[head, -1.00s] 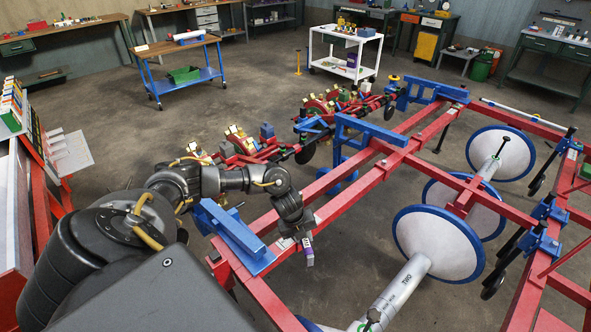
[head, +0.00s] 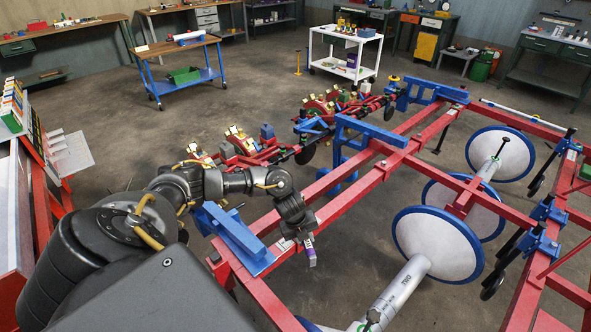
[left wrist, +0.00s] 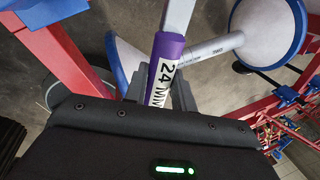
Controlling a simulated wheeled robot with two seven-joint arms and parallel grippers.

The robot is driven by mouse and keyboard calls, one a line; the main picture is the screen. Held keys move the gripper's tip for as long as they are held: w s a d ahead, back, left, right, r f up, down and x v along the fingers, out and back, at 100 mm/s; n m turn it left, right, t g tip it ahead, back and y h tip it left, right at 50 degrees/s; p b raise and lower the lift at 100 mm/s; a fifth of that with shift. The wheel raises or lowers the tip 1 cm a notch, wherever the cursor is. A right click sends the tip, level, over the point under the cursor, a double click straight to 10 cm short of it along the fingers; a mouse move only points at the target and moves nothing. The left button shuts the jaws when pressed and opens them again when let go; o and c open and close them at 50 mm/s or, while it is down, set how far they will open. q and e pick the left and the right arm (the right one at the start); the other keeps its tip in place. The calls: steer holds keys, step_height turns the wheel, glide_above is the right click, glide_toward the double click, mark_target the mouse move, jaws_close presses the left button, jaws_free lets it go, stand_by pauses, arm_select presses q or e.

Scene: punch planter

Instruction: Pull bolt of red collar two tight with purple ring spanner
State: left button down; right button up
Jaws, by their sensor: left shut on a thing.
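My left gripper (head: 300,238) is shut on the purple ring spanner (head: 309,252), which hangs down from it above the red frame. In the left wrist view the purple spanner handle (left wrist: 165,70) sits between the fingers with a white "24 MM" label and a bare metal shank beyond it. The spanner's ring end is not in view. I cannot pick out a red collar two or its bolt in either view. A grey tube (head: 403,282) marked "TWO" runs to a white disc with a blue rim. My right gripper is not in view.
The red planter frame (head: 345,205) crosses below and right of my left gripper. A blue bracket (head: 238,236) stands just left of it. White discs with blue rims (head: 437,240) are at the right. Open floor lies behind the frame.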

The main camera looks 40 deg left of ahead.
arm_select(q)
steer(key=shift+r, duration=0.1)
steer(key=shift+r+p, duration=1.35)
steer(key=shift+p, duration=0.1)
steer(key=shift+r, duration=0.2)
steer(key=shift+r+p, duration=0.5)
steer(key=shift+p, duration=0.2)
step_height(320, 180, up, 5)
steer(key=p, duration=0.4)
steer(key=shift+p, duration=0.35)
